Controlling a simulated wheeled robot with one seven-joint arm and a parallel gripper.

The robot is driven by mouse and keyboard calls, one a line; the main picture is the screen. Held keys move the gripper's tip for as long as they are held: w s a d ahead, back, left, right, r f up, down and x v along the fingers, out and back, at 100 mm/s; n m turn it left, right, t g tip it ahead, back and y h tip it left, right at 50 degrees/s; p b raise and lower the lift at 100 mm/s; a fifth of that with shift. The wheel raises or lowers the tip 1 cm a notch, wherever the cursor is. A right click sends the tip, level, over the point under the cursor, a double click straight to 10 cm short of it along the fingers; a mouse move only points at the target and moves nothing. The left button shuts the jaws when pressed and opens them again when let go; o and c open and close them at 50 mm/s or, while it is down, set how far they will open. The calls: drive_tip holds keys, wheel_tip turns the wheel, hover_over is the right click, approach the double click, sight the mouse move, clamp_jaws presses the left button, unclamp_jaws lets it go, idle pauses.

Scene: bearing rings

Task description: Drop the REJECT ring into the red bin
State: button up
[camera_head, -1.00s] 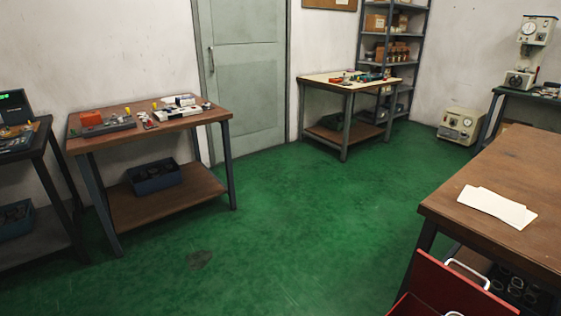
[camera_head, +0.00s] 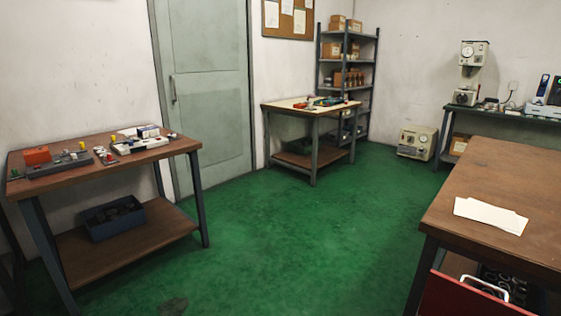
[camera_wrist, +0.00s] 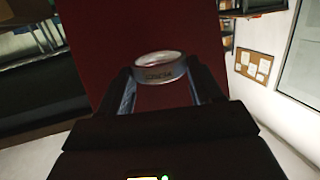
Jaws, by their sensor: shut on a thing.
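In the wrist view, my gripper (camera_wrist: 163,90) is shut on a silver metal ring (camera_wrist: 165,76). The ring sits tilted between the two fingertips, and dark lettering on its outer wall is too small to read surely. A dark red flat surface (camera_wrist: 120,45) fills the view behind the ring; I cannot tell whether it is the bin. In the head view, a red container (camera_head: 462,298) with a white handle shows at the bottom right edge, beside the brown bench; most of it is cut off. My gripper is not in the head view.
A brown bench (camera_head: 495,185) with white papers (camera_head: 490,215) stands at the right, dark rings on its lower shelf. A cluttered workbench (camera_head: 100,170) stands at the left, a smaller table (camera_head: 300,105) and shelf unit at the back. The green floor (camera_head: 300,240) between is clear.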

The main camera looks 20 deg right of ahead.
drive_tip(key=shift+f+b, duration=0.95)
drive_tip(key=shift+f, duration=0.45)
drive_tip(key=shift+r, duration=0.1)
drive_tip(key=o, duration=1.2)
drive_tip(key=v, duration=0.7)
drive_tip(key=shift+s+a+p, duration=0.3)
drive_tip(key=shift+a, duration=0.1)
